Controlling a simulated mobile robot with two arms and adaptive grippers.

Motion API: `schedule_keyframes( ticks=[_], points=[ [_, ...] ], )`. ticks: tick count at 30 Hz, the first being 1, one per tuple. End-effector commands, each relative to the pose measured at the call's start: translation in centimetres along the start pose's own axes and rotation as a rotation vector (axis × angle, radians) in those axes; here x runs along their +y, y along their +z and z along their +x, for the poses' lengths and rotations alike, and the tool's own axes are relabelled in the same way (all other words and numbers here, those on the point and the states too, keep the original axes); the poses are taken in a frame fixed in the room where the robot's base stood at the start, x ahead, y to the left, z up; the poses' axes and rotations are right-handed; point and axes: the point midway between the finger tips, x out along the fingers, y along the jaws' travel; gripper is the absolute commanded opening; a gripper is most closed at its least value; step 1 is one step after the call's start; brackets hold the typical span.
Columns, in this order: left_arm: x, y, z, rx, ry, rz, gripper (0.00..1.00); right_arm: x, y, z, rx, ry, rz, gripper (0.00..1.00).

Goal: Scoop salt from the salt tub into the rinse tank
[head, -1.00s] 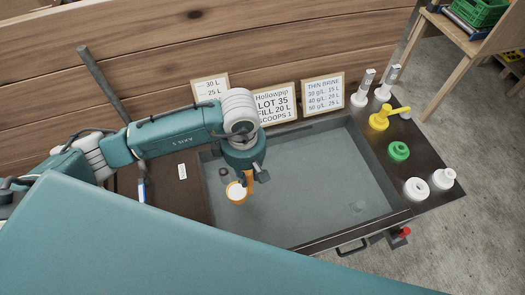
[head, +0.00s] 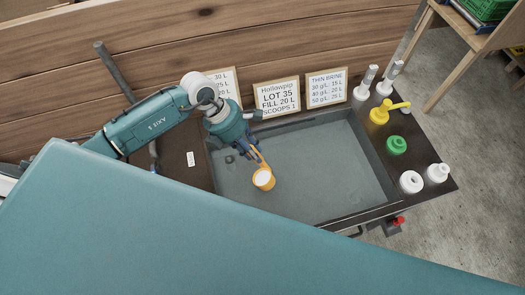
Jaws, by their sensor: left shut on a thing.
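My left gripper (head: 254,157) is shut on an orange scoop (head: 264,184). The scoop's round cup is filled with white salt and looks level. Gripper and scoop are over the left part of the grey rinse tank (head: 335,165), whose inside shows no loose salt. How high the scoop is above the tank's bottom, I cannot tell. The salt tub does not show in the head view. My right gripper is not in view.
Signs stand behind the tank, one reading LOT 35, FILL 20 L, SCOOPS 1 (head: 277,96). Right of the tank are white-topped bottles (head: 366,82), a yellow fitting (head: 382,112), a green one (head: 397,145) and white ones (head: 411,182). A red knob (head: 399,221) is at the front.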

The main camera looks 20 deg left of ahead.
Motion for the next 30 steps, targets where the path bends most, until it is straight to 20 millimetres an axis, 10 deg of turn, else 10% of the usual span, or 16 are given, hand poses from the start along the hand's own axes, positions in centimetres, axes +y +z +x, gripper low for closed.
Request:
schedule_keyframes(
  ticks=[30],
  points=[
    [3.3,-3.4,2.2,-0.393,-0.381,0.005,0.00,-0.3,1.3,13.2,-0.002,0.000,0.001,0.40]
  ],
)
